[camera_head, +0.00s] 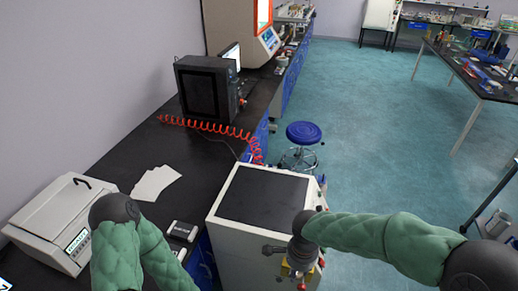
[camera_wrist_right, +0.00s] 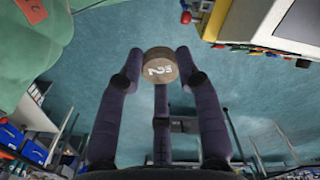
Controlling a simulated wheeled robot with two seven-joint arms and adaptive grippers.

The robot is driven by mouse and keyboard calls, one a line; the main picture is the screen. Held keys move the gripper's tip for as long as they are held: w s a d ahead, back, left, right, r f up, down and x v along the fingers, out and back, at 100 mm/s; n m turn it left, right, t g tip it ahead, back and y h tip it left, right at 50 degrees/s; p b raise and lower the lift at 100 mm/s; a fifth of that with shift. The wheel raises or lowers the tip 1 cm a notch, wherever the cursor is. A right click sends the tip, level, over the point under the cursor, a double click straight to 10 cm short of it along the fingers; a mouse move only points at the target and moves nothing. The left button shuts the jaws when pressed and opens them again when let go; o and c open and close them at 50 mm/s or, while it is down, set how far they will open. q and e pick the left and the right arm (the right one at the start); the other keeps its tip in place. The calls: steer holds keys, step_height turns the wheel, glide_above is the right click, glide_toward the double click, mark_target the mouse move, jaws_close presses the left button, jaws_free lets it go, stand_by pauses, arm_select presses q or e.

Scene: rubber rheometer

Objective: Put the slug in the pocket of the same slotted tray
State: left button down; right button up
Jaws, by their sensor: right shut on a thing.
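The slug (camera_wrist_right: 158,66) is a short brown disc with pale marking on its face, in the upper middle of the right wrist view. My right gripper (camera_wrist_right: 160,75) is shut on it, with its dark fingers around the edge. The slug is held in the air, with the floor far behind it. In the head view my right arm reaches in from the right, and its wrist is in front of the white cabinet; the slug cannot be made out there. My left arm shows at lower left, but its gripper is out of view. I cannot make out the slotted tray.
A white cabinet (camera_head: 262,195) with a dark top stands beside the black bench (camera_head: 130,150). A white lidded instrument (camera_head: 62,220), white sheets (camera_head: 155,183), a black box (camera_head: 203,90) and a red coiled cord (camera_head: 215,128) are on the bench. A blue stool (camera_head: 303,132) stands behind the cabinet.

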steer(key=w+d+f+n+b, duration=0.2)
steer(key=f+n, duration=0.2)
steer(key=w+d+f+n+b, duration=0.2)
steer(key=w+f+n+b, duration=0.1)
steer(key=f+n, duration=0.1)
steer(key=w+d+f+n+b, duration=0.2)
steer(key=f+n, duration=0.1)
steer(key=f, duration=0.1)
steer(key=shift+w+n, duration=0.35)
steer(key=shift+n, duration=0.05)
steer(key=shift+w+d+f+n+b, duration=0.3)
steer(key=shift+f+n+b, duration=0.1)
steer(key=shift+n, duration=0.2)
